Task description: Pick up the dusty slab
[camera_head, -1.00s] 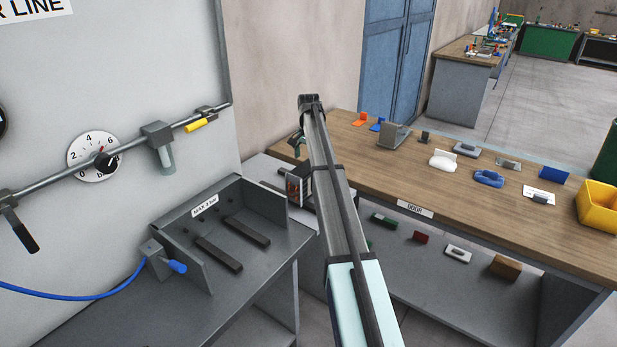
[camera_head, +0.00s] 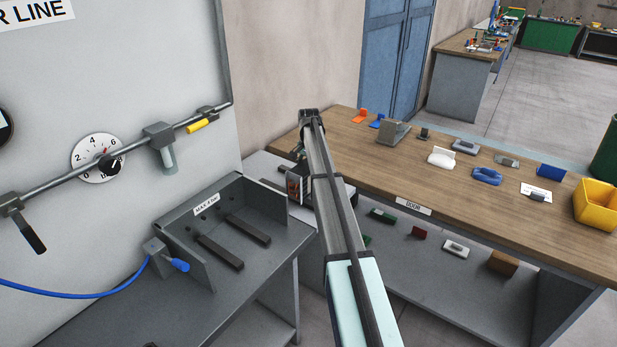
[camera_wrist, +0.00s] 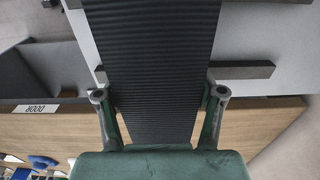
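I cannot tell for sure which thing is the dusty slab. Flat grey pieces on the wooden bench include one near the middle (camera_head: 465,145) and one further right (camera_head: 507,161). A pale slab with a raised middle (camera_head: 455,249) lies on the shelf below. My gripper (camera_head: 300,156) hangs past the far end of my arm, near the bench's left end, small and partly hidden by the arm. In the wrist view my gripper (camera_wrist: 160,95) shows green-grey links beside a wide black ribbed surface. Its fingertips are not clear, and I see no slab surely held.
A grey fixture (camera_head: 188,262) with two dark bars stands left of my arm, with a blue hose (camera_head: 75,294). A small box (camera_head: 296,187) stands below my gripper.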

